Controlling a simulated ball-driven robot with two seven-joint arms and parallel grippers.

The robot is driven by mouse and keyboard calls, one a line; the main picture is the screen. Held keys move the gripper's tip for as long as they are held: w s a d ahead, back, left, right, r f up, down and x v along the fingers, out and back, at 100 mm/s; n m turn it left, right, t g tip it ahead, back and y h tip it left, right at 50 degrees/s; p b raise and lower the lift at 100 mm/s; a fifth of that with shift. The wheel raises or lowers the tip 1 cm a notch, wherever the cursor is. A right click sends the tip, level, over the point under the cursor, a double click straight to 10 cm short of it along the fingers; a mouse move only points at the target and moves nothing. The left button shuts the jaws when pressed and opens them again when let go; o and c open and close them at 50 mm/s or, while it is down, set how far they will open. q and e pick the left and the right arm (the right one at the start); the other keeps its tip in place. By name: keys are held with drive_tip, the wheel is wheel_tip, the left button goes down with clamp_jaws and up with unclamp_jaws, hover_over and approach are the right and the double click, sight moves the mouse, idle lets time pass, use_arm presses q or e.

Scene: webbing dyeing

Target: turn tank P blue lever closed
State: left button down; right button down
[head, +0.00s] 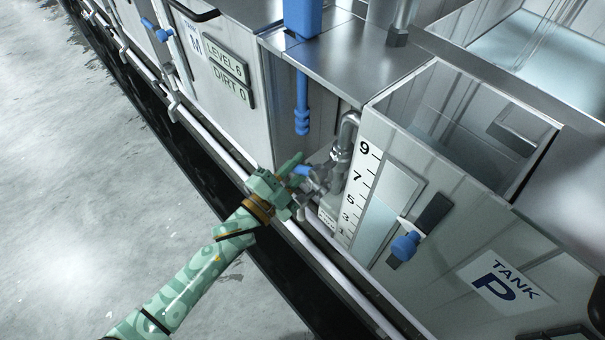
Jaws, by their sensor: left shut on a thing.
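Tank P (452,262) is the steel tank at the right, with a "TANK P" label (506,286) on its front. A steel valve and bent pipe (346,140) stand at its left corner, beside the number scale. A small blue lever (302,170) shows at this valve, between the fingers of my left gripper (297,180). My left gripper is shut on this lever and hides part of it and of the valve. My right gripper is not in view.
A blue vertical rod (302,95) hangs in the gap left of the valve. A white rail (345,283) runs along the tanks' base. The floor at left is clear.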

use_arm(q)
drive_tip(key=r+m, duration=0.1)
drive_tip(key=m+h, duration=0.1)
drive_tip(key=m, duration=0.1)
drive_tip(key=w+a+r+m, duration=0.1)
drive_tip(key=m, duration=0.1)
drive_tip(key=shift+r+g, duration=0.3)
drive_tip(key=shift+r+m+g+h+p, duration=0.25)
drive_tip(key=shift+r+m, duration=0.25)
drive_tip(key=shift+m, duration=0.45)
drive_tip(key=shift+r+m+g+h+p, duration=0.2)
drive_tip(key=shift+r+m, duration=0.25)
drive_tip(key=shift+m, duration=0.5)
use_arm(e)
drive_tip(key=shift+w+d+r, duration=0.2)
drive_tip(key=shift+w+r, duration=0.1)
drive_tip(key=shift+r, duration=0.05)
use_arm(q)
drive_tip(key=c, duration=1.3)
unclamp_jaws()
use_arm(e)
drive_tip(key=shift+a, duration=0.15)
use_arm(q)
drive_tip(key=shift+a, duration=0.1)
